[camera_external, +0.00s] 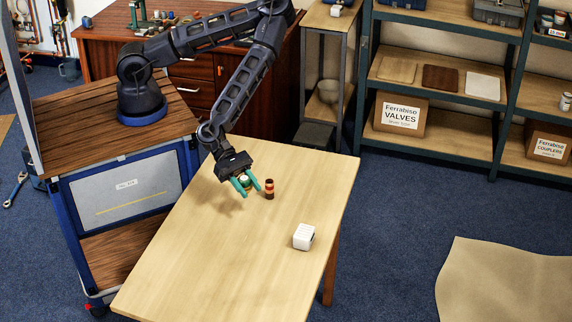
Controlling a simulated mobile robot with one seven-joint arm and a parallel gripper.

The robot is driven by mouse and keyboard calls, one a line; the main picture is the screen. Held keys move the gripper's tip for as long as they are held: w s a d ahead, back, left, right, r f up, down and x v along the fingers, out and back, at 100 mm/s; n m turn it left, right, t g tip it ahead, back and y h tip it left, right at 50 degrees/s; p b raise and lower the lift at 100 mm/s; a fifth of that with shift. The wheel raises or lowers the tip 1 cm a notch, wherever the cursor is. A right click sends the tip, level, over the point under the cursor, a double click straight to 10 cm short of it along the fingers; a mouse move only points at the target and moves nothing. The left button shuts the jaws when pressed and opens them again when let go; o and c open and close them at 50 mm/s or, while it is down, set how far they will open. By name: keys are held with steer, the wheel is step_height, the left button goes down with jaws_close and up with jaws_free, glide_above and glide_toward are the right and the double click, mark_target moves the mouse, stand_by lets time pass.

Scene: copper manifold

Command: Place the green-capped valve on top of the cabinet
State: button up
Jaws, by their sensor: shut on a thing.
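My gripper (250,189) reaches down over the near wooden table, its two teal fingers pointing toward the tabletop. It is shut on a small valve with a green top (245,181), which shows between the fingers and is partly hidden by them. I cannot tell whether the valve touches the table. A red-brown wooden cabinet (203,88) with drawers stands at the back, behind my arm. Its top (98,45) carries several items.
A small dark and orange-red item (269,189) stands close right of my gripper. A white block (304,237) sits near the table's (210,265) right edge. The table's front is clear. Shelving (437,110) with boxes stands at the back right.

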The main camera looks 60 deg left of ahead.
mark_target(247, 181)
step_height(247, 181, up, 12)
steer(key=shift+f, duration=0.1)
